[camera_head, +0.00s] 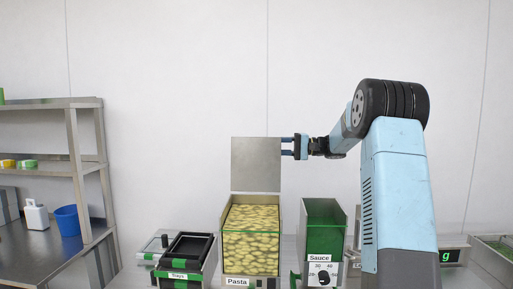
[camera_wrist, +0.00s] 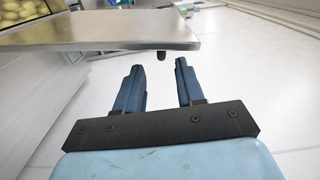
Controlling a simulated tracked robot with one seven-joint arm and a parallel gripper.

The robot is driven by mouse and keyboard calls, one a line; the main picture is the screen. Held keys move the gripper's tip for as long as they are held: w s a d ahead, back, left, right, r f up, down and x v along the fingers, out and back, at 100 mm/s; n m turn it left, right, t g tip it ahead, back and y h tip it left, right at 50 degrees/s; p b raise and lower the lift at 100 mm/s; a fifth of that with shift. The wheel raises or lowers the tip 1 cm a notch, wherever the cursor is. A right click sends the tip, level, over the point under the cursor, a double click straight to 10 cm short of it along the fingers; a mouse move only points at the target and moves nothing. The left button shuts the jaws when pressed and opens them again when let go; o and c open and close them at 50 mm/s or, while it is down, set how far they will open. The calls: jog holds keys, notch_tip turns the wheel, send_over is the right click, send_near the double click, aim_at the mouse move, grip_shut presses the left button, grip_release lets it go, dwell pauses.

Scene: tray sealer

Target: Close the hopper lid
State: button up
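The hopper lid (camera_head: 256,165) is a flat grey metal plate standing upright at the back of the Pasta hopper (camera_head: 226,240), which is open and full of yellow pasta. My gripper (camera_head: 285,147) is at the lid's right edge in the head view, with its two blue fingers apart. In the wrist view the lid (camera_wrist: 115,32) crosses the upper left, and a small dark peg (camera_wrist: 161,56) sticks out from its edge. The open fingers of my gripper (camera_wrist: 160,68) point at this peg, which appears between the tips or just beyond them. I cannot tell whether they touch it.
A green Sauce container (camera_head: 323,225) with a dial stands right of the Pasta hopper. Black trays (camera_head: 188,248) stand to its left. The wall behind is bare.

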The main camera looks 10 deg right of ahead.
aim_at(257, 147)
jog(key=x, duration=0.8)
jog(key=shift+a, duration=0.2)
jog(key=shift+f, duration=0.1)
jog(key=c, duration=0.7)
grip_shut()
jog(key=shift+f, duration=0.15)
